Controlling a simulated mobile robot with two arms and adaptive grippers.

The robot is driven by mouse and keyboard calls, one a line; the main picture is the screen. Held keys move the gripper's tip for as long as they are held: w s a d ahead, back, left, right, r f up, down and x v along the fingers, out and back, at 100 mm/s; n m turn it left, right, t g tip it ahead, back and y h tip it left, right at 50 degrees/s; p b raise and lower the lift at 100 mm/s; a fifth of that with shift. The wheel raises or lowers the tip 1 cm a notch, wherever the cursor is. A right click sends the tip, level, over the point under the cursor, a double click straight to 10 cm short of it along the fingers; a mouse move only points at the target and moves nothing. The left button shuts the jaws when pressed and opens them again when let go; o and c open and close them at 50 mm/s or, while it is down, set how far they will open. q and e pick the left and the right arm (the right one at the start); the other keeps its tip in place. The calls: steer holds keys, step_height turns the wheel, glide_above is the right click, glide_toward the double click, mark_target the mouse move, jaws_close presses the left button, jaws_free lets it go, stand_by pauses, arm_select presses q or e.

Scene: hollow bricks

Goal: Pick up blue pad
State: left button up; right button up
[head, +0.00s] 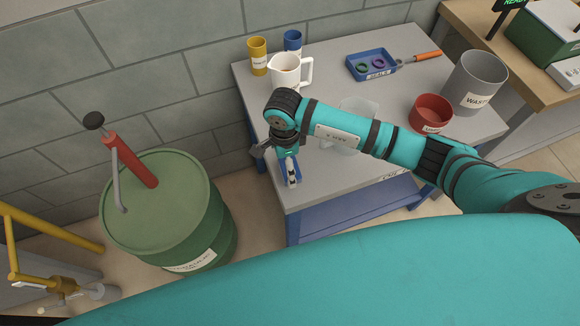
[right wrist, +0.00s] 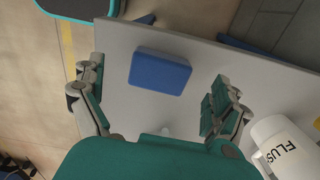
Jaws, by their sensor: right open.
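The blue pad (right wrist: 160,72) is a flat block lying on the grey tabletop near its edge in the right wrist view. My right gripper (right wrist: 160,88) is open, with one finger to each side of the pad and clear space between them. In the head view the pad (head: 281,176) shows at the table's left front corner, partly hidden under my right gripper (head: 277,158). The gripper's height above the pad is hard to tell. My left gripper does not show.
A white jug (head: 287,76), marked FLUSH in the right wrist view (right wrist: 285,145), stands near my right gripper. A clear container (head: 357,106) is behind my arm. Yellow (head: 257,56) and blue (head: 292,41) cups, a seals tray (head: 371,74), red bowl (head: 431,112) and waste bin (head: 474,82) stand farther off. A green drum (head: 175,215) stands left.

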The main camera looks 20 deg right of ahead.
mark_target(284, 169)
steer(key=shift+w+a+f+p, duration=0.1)
steer(key=shift+f+p, duration=0.25)
steer(key=shift+f, duration=0.8)
steer(key=shift+w+a+f+p, duration=0.1)
steer(key=shift+f+p, duration=0.25)
steer(key=shift+f, duration=0.8)
steer(key=c, duration=0.9)
